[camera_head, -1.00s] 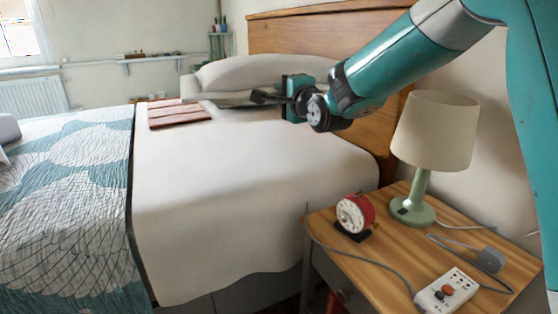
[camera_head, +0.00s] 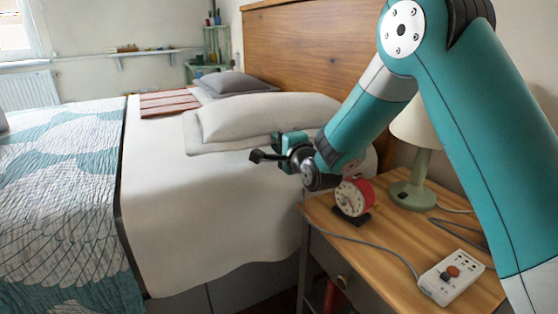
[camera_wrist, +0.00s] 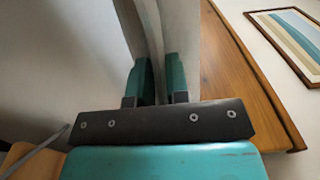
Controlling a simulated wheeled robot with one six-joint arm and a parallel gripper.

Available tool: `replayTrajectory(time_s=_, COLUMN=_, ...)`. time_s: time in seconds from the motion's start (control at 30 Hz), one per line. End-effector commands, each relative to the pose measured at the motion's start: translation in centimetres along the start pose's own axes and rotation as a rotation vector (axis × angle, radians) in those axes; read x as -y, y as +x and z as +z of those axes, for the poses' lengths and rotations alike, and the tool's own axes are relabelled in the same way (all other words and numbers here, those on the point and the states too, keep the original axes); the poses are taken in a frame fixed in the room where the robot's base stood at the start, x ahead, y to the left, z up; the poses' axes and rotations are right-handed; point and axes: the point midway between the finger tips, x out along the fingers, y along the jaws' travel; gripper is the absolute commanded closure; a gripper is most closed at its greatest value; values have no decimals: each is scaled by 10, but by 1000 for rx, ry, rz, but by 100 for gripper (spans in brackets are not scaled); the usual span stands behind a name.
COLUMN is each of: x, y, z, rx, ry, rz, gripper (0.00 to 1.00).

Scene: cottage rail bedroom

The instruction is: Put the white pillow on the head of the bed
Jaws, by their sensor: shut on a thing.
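The white pillow (camera_head: 265,112) is at the headboard end of the bed (camera_head: 190,215), on the side nearest the nightstand. A flat pale layer (camera_head: 193,130) shows under it; I cannot tell whether it is part of the pillow. My gripper (camera_head: 265,155) is at the pillow's near edge, low over the white sheet. In the wrist view, both teal fingers of my gripper (camera_wrist: 160,78) close on a pale upright piece of the pillow (camera_wrist: 148,25). I cannot tell whether the pillow rests fully on the bed.
A grey pillow (camera_head: 235,82) and a red striped cloth (camera_head: 168,103) lie farther along the bed. The wooden headboard (camera_head: 310,50) stands behind. The nightstand (camera_head: 385,250) holds a lamp (camera_head: 420,150), a red clock (camera_head: 355,198) and a power strip (camera_head: 452,277) close to my arm.

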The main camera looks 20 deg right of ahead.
Motion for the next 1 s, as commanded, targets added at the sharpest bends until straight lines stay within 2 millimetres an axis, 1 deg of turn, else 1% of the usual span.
replayTrajectory(time_s=0.07, x=-7, y=0, z=0, rx=0, ry=-1, rz=-3, gripper=100)
replayTrajectory(time_s=0.2, x=-30, y=0, z=0, rx=-1, ry=-2, rz=-1, gripper=100)
replayTrajectory(time_s=0.3, x=-40, y=0, z=0, rx=-1, ry=-1, rz=-4, gripper=100)
replayTrajectory(time_s=0.53, x=-39, y=0, z=0, rx=0, ry=-1, rz=-5, gripper=100)
replayTrajectory(time_s=0.67, x=-43, y=0, z=0, rx=0, ry=-1, rz=-4, gripper=100)
replayTrajectory(time_s=0.7, x=-44, y=0, z=0, rx=0, ry=0, rz=1, gripper=80)
replayTrajectory(time_s=0.8, x=-44, y=0, z=0, rx=0, ry=0, rz=1, gripper=59)
replayTrajectory(time_s=1.0, x=-44, y=0, z=0, rx=0, ry=0, rz=1, gripper=59)
